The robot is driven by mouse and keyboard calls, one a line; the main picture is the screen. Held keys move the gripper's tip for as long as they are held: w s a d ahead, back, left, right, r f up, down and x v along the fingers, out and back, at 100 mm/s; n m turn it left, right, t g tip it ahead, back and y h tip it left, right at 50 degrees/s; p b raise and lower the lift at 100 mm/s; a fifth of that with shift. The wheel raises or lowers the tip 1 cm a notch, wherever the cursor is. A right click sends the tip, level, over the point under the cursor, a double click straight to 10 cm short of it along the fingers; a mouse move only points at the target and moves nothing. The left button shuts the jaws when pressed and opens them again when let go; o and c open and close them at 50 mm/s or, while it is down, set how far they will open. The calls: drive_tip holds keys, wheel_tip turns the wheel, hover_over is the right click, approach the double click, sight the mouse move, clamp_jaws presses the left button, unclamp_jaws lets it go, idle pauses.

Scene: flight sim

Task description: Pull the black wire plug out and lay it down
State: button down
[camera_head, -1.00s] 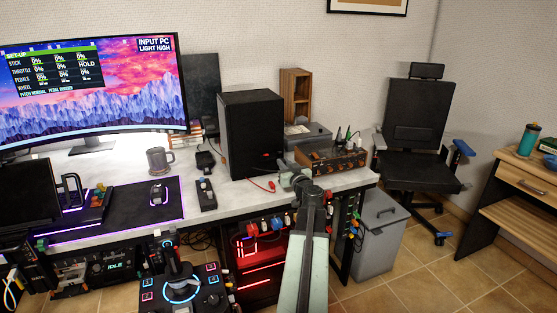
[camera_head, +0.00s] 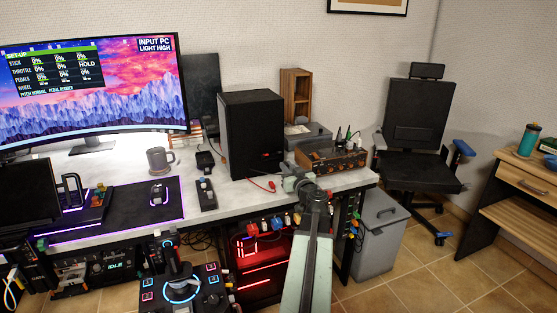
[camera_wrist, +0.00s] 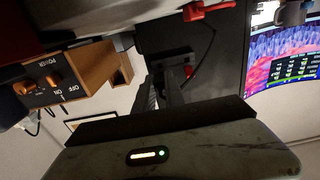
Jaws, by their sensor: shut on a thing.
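My gripper (camera_head: 287,172) is at the table's right part, by the lower right front of the black speaker (camera_head: 250,130). In the wrist view my gripper's dark fingers (camera_wrist: 170,88) are shut on a small black piece, which seems to be the black wire plug (camera_wrist: 172,58). It is dark against the speaker (camera_wrist: 215,60), so I cannot tell whether it still sits in a socket. A red plug (camera_wrist: 208,10) shows near the top of the wrist view, with a thin dark cable close by. In the head view the black plug is hidden.
A brown switch box (camera_head: 332,160) stands right of my gripper; its power switch shows in the wrist view (camera_wrist: 50,82). A red lead (camera_head: 262,185) lies on the white tabletop (camera_head: 235,190). A mug (camera_head: 160,160) and a mouse mat (camera_head: 130,207) are further left.

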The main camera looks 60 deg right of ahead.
drive_tip(key=shift+s+d, duration=0.15)
drive_tip(key=shift+s, duration=1.35)
drive_tip(key=shift+s+d, duration=0.1)
drive_tip(key=shift+s, duration=1.4)
drive_tip(key=shift+f, duration=0.1)
